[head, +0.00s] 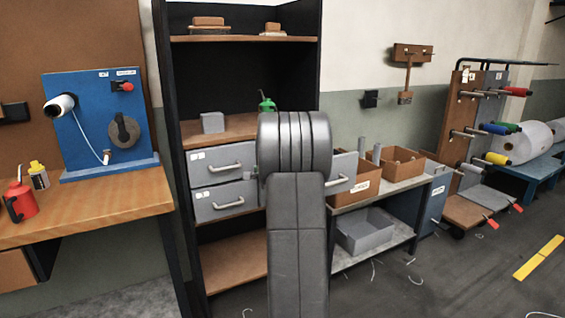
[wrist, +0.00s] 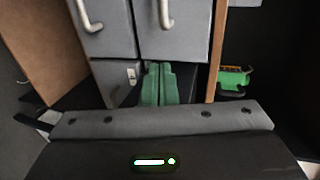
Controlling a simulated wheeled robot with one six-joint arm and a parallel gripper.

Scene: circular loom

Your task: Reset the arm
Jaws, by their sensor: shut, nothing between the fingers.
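My arm rises in the middle of the head view and hides my gripper there. In the wrist view my gripper (wrist: 158,84) shows as two green fingers side by side, shut with nothing between them. Grey drawer fronts with metal handles (wrist: 166,12) show beyond the fingers in that view. In the head view the drawer unit (head: 222,165) stands behind my arm, and my arm covers part of it. I cannot tell whether the fingers touch anything.
A workbench (head: 100,207) with a blue panel device (head: 90,120) stands at the left. A low shelf table (head: 375,190) with bins and a bobbin cart (head: 460,150) stand at the right. A green can (head: 266,104) is on the shelf. Open floor (head: 450,270) lies front right.

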